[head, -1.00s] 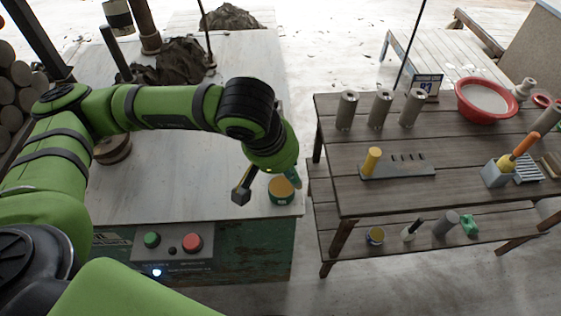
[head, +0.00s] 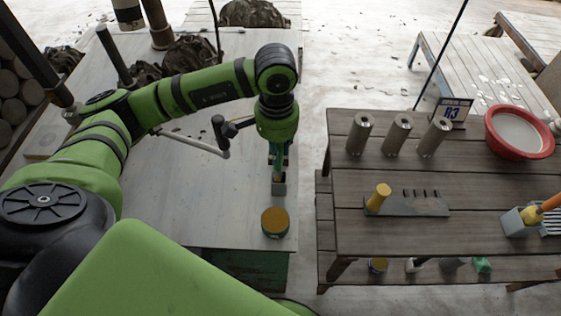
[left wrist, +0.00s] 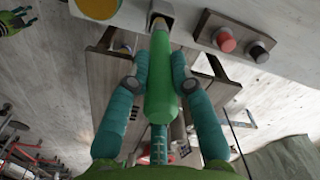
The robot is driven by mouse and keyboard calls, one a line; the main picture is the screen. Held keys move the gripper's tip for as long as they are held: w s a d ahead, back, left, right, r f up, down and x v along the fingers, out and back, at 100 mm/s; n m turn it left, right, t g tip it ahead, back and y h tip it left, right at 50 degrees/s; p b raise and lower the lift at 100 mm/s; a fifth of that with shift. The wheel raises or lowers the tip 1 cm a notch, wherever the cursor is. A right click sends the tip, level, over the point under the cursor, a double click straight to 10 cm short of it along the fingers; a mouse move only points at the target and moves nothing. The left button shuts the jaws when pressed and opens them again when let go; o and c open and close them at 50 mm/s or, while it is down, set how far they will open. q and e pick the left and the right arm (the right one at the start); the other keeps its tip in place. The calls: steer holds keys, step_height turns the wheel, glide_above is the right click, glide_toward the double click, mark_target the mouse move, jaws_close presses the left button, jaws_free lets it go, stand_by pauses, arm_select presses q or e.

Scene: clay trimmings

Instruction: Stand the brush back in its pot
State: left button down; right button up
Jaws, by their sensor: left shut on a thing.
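My left gripper (head: 277,150) points down over the pale bench and is shut on the brush. In the left wrist view the brush (left wrist: 161,88) shows as a thick green handle between the two teal fingers, with a tan end away from the palm. The pot (head: 278,188) is a small grey square holder directly below the gripper. It also shows in the left wrist view (left wrist: 168,8), where the brush's tan end overlaps its opening. I cannot tell how far the end is inside.
A yellow-topped tin (head: 275,222) stands just in front of the pot, near the bench's front edge. A dark slatted table (head: 350,215) is to the right, with metal cylinders, a tool rack and a red bowl (head: 518,132). The bench left of the pot is clear.

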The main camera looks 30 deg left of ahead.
arm_select(q)
steer(key=shift+f, duration=0.95)
steer(key=f, duration=0.2)
steer(key=f+p, duration=0.1)
steer(key=f, duration=0.1)
steer(key=shift+w, duration=0.2)
steer(key=c, duration=1.3)
jaws_free()
steer(key=shift+o, duration=1.1)
steer(key=shift+r+p, duration=0.15)
steer(key=shift+p, duration=0.2)
steer(key=shift+r+b, duration=0.25)
steer(key=shift+b, duration=0.1)
step_height(320, 180, up, 10)
steer(key=b, duration=0.3)
steer(key=shift+r+b, duration=0.25)
steer(key=shift+b, duration=0.15)
steer(key=shift+s+r, duration=0.15)
steer(key=shift+r, duration=0.3)
arm_select(e)
steer(key=shift+f, duration=1.2)
